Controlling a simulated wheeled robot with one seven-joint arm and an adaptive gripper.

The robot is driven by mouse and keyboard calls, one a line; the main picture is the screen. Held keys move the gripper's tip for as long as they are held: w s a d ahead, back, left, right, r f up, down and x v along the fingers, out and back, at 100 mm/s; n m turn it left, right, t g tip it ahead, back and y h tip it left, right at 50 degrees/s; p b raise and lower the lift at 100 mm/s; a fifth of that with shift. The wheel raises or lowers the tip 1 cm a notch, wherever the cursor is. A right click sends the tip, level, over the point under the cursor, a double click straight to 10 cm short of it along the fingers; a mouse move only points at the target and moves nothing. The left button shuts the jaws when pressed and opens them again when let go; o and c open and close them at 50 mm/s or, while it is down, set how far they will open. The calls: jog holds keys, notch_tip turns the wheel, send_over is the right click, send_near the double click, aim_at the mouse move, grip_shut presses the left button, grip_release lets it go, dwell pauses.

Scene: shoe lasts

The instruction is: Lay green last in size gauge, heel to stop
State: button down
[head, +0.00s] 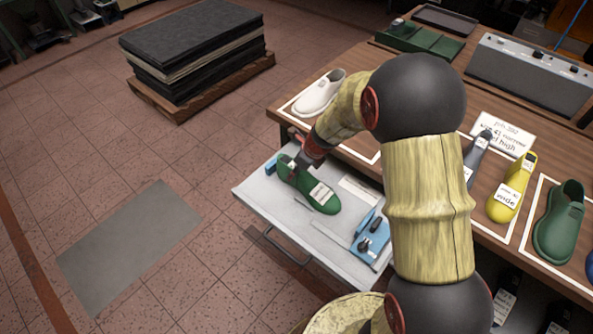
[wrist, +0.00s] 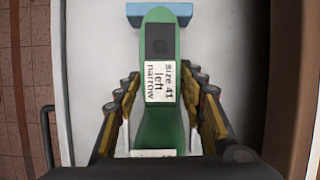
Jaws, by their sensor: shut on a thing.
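The green last (head: 318,193) is over the light drawer top, beside the table, with a white label. In the wrist view the green last (wrist: 160,118) runs up the middle, its label reading "size 41 left narrow". My gripper (head: 300,165) is shut on it from above, with the fingers (wrist: 162,130) on either side. A blue block (wrist: 160,14) stands at the last's far end in the wrist view; I cannot tell whether they touch. Blue parts, apparently of the size gauge (head: 372,238), show on the drawer top in the head view, just right of the last.
The drawer top (head: 270,208) has a handle on its front edge. The table holds a white shoe (head: 320,92), a yellow last (head: 511,188), a grey last (head: 476,158), a green shoe (head: 560,222) and a job card (head: 503,133). A dark stack (head: 195,48) stands on the floor.

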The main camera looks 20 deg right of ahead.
jog(key=shift+f, duration=0.1)
dwell(0.3)
jog(key=c, duration=1.4)
grip_release()
jog(key=o, duration=0.4)
jog(key=shift+f, duration=0.1)
jog(key=v, duration=1.2)
jog(key=shift+w, duration=0.1)
